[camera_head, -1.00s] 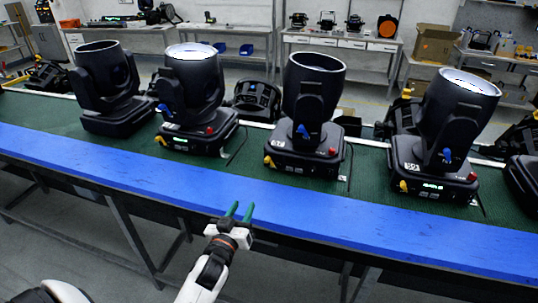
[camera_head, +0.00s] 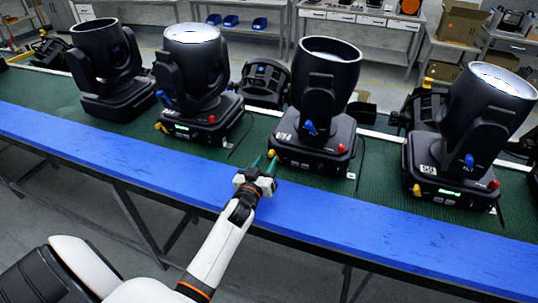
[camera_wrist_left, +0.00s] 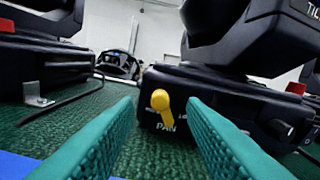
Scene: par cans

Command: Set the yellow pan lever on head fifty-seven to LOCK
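The moving head (camera_head: 318,110) third from the left in the head view stands on the green belt. Its number plate (camera_head: 283,137) is too small to read surely. Its yellow pan lever (camera_head: 271,154) is at the base's left front corner. In the left wrist view the yellow lever (camera_wrist_left: 162,105) has a round knob and an arm slanting down, slightly right, above the word PAN. My left gripper (camera_head: 265,163) is open, with its green fingers pointing at this lever. In the wrist view the lever shows between the fingertips (camera_wrist_left: 161,108), with a gap on each side. My right gripper is not in view.
Other heads stand on the green belt (camera_head: 380,180): two to the left (camera_head: 195,85) and one to the right (camera_head: 470,135), whose plate seems to read 59. A blue rail (camera_head: 330,215) runs along the front. A black cable (camera_head: 362,150) lies beside the third head.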

